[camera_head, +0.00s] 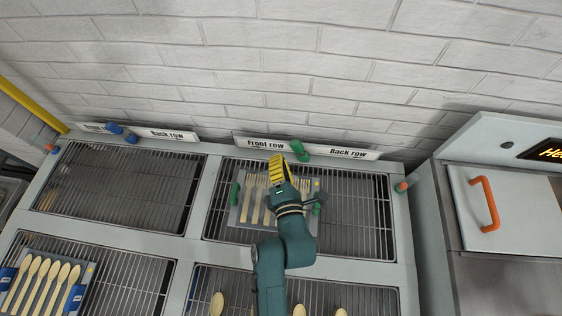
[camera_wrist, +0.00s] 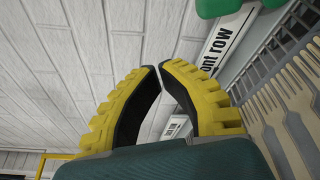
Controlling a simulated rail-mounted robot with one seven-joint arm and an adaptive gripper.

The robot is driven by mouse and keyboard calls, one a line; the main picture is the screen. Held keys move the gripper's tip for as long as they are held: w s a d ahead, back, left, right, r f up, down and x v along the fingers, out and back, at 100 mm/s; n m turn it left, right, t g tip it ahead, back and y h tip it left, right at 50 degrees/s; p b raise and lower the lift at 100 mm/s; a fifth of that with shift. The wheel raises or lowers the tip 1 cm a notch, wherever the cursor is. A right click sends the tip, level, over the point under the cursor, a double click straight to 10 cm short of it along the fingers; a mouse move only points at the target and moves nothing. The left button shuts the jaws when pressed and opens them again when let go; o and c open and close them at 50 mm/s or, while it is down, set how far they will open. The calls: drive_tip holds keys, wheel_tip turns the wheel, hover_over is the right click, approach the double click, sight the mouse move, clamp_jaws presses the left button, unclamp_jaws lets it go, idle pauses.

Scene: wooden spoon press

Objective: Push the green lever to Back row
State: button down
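The green lever (camera_head: 299,148) sits on the white label strip at the wall, between the words "Front row" (camera_head: 266,144) and "Back row" (camera_head: 348,153). My gripper (camera_head: 277,157) is just left of the lever, below the "Front row" label, with a small gap visible between them. In the wrist view the two yellow fingers (camera_wrist: 157,67) come together at their tips with nothing between them. A green part of the lever shows at the top edge of the wrist view (camera_wrist: 222,6), and part of the "Front row" label shows below it (camera_wrist: 222,42).
A tray of wooden forks (camera_head: 255,193) with green end clamps lies on the rack under my arm. A blue lever (camera_head: 122,132) stands at the left label strip. A tray of spoons (camera_head: 38,285) is lower left. A cabinet with an orange handle (camera_head: 486,204) is at right.

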sight(300, 151)
drive_tip(key=f+b, duration=0.1)
drive_tip(key=f, duration=0.1)
drive_tip(key=s+f+b, duration=0.1)
drive_tip(key=f, duration=0.2)
drive_tip(key=f+b, duration=0.1)
drive_tip(key=f, duration=0.1)
drive_tip(key=shift+s+a+f, duration=0.15)
drive_tip(key=shift+a+f, duration=0.05)
drive_tip(key=shift+r, duration=0.15)
drive_tip(key=b+x, duration=0.1)
drive_tip(key=x, duration=0.9)
drive_tip(key=shift+s+a, duration=0.1)
drive_tip(key=d, duration=0.1)
drive_tip(key=d+r, duration=0.1)
drive_tip(key=d, duration=0.1)
drive_tip(key=shift+s+d, duration=0.1)
drive_tip(key=shift+d, duration=0.1)
drive_tip(key=shift+d+r, duration=0.1)
drive_tip(key=shift+r, duration=0.1)
